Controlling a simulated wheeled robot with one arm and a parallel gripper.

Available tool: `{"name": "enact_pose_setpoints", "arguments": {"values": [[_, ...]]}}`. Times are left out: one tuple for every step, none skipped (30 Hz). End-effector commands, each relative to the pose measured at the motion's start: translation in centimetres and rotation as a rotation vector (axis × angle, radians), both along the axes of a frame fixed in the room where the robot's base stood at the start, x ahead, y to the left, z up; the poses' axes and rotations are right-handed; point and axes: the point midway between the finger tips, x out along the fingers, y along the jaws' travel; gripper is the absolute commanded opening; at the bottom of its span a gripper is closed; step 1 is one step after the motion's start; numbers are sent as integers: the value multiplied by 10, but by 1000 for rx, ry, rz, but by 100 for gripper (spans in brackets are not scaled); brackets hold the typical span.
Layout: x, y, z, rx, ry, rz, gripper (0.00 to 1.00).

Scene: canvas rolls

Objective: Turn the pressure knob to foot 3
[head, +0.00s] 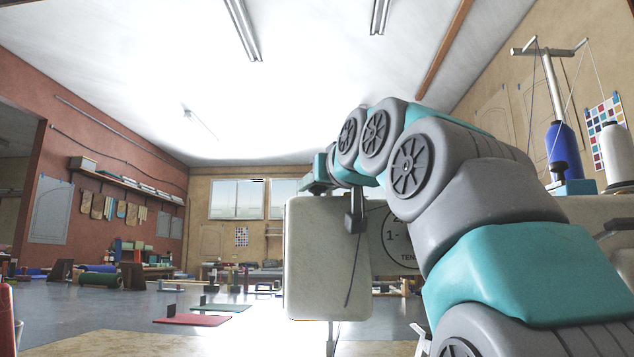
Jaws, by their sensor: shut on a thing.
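The pale head of a sewing machine (325,265) stands in the middle of the head view. The outer end of my arm reaches over its top edge, and my gripper (311,186) is there, small and mostly hidden. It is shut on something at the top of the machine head. The fingertips, the pressure knob and any foot marks cannot be made out. A dark metal part (356,212) hangs on the front of the head, with a thin dark line running down from it. A round printed dial mark (393,236) is partly covered by my arm.
A thread stand (553,95) with a blue cone (563,150) and a white cone (615,155) stands at right. Red (192,320) and green (222,308) flat pieces lie low at left.

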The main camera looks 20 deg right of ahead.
Motion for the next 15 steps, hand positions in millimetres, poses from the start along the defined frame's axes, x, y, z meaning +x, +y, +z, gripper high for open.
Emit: {"name": "enact_pose_setpoints", "arguments": {"values": [[0,1,1,-1,0,-12,0],[0,0,1,-2,-1,-18,0],[0,0,1,-1,-2,-23,0],[0,0,1,0,-2,-26,0],[0,0,1,0,-3,-27,0],[0,0,1,0,-3,-28,0],[0,0,1,0,-4,-28,0],[0,0,1,0,-4,-28,0],[0,0,1,0,-3,-28,0],[0,0,1,0,-3,-28,0],[0,0,1,0,-3,-28,0],[0,0,1,0,-3,-28,0],[0,0,1,-1,-4,-28,0],[0,0,1,-1,-3,-28,43],[0,0,1,-1,-3,-28,47]]}}
